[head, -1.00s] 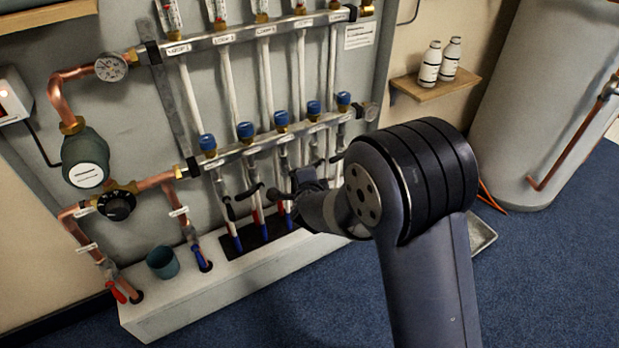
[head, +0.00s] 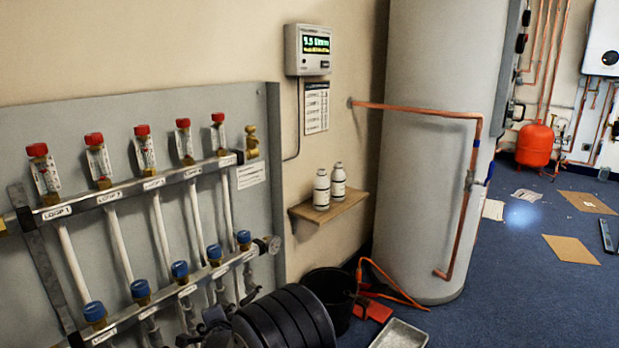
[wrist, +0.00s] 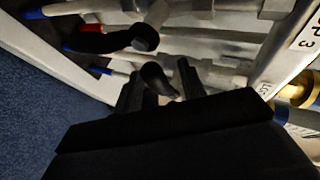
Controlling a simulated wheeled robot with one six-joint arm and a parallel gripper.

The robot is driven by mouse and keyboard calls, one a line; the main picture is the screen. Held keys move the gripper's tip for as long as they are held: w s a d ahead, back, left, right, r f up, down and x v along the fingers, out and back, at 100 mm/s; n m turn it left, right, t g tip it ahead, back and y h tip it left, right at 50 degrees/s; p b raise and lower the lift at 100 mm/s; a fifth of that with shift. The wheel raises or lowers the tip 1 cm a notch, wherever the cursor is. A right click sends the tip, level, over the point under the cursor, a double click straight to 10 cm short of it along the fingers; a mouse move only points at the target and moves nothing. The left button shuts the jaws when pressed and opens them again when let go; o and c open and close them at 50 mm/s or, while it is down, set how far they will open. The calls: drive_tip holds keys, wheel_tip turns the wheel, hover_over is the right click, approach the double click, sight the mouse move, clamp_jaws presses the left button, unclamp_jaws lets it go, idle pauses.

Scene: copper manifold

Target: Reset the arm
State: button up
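My gripper (wrist: 160,82) is open in the wrist view, its two dark fingers apart. The rounded end of a black lever handle (wrist: 157,78) shows between them, with gaps at its sides; I cannot tell whether it touches a finger. Another black lever (wrist: 100,40) with a red part lies up and left of it. In the head view my gripper (head: 212,322) is small and dark at the bottom edge, in front of the lower manifold bar (head: 165,302), partly hidden by my black arm joint.
The upper manifold bar (head: 140,185) carries red-capped flow gauges. Blue caps (head: 180,270) line the lower bar. Right of the panel are a shelf (head: 340,203) with two white bottles, a black bucket (head: 330,288), a grey tray (head: 400,335) and a large cylinder (head: 425,190).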

drive_tip(key=shift+f, duration=0.1)
idle(0.4)
drive_tip(key=shift+r, duration=0.25)
drive_tip(key=p+v, duration=0.2)
drive_tip(key=v, duration=0.9)
drive_tip(key=b+x, duration=0.2)
drive_tip(key=x, duration=0.9)
drive_tip(key=shift+w+f, duration=0.2)
drive_tip(key=shift+f, duration=0.15)
drive_tip(key=shift+s+f+n+t+h+b, duration=0.15)
drive_tip(key=shift+f+n+t+h+b, duration=0.2)
drive_tip(key=shift+t+b, duration=0.2)
drive_tip(key=shift+f+n+t+b, duration=0.15)
drive_tip(key=shift+n+t+b, duration=0.2)
drive_tip(key=shift+n, duration=0.1)
drive_tip(key=shift+d, duration=0.15)
